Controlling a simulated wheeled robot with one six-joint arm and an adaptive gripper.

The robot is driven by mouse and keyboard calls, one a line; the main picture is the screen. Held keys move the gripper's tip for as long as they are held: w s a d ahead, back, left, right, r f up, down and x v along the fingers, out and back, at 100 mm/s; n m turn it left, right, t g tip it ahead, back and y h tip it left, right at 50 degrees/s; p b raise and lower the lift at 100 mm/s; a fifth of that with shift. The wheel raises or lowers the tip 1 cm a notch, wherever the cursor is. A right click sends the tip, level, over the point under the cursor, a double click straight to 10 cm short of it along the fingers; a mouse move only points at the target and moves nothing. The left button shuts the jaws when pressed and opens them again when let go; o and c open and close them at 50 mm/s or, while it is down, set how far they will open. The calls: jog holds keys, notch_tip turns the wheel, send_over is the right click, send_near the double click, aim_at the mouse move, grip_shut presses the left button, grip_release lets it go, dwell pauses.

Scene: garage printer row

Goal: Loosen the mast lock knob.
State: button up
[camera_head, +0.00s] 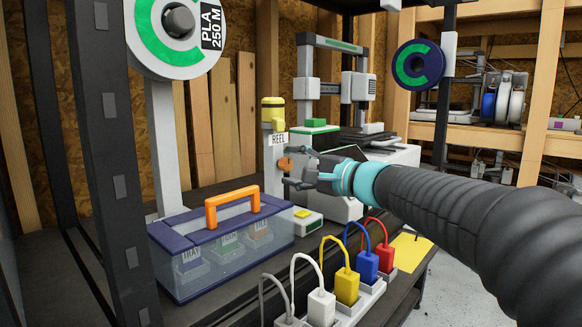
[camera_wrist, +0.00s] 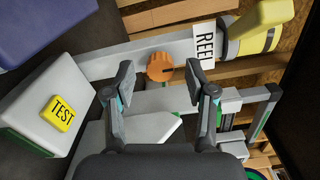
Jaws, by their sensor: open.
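The orange round mast lock knob (camera_head: 285,163) sits on the front of a pale upright mast (camera_head: 272,192) with a REEL label. In the wrist view the knob (camera_wrist: 160,67) has a dark mark on its right side and lies between and slightly beyond my fingertips. My gripper (camera_head: 298,167) is open, its fingers pointing at the knob from the right. In the wrist view my gripper (camera_wrist: 163,80) has one finger on each side of the knob with clear gaps; neither finger appears to touch it.
A yellow cap (camera_head: 273,108) tops the mast. A clear box (camera_head: 222,250) with an orange handle stands front left. A power strip (camera_head: 352,306) with coloured plugs lies in front, below my arm. A white box with a yellow TEST button (camera_wrist: 61,113) is beside the mast base.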

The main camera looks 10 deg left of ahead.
jog(key=v, duration=1.1)
jog(key=shift+s+d, duration=0.1)
jog(key=s+d+f+n+g+h+p, duration=0.25)
jog(key=s+f+h, duration=0.2)
jog(key=s, duration=0.25)
jog(key=s+d+f+n+g+h+p, duration=0.1)
jog(key=s+d+f+n+h+p, duration=0.15)
jog(key=s+f, duration=0.4)
jog(key=s+d+f+n+h+p, duration=0.1)
jog(key=s+d+f+h+p, duration=0.1)
jog(key=s+d+f+h, duration=0.1)
jog(key=s+d+f+n+h+p, duration=0.2)
jog(key=s+d+h, duration=0.3)
jog(key=s+d, duration=0.3)
jog(key=shift+s+d+f+p, duration=0.3)
jog(key=shift+d+f+p, duration=0.55)
jog(key=shift+d, duration=0.35)
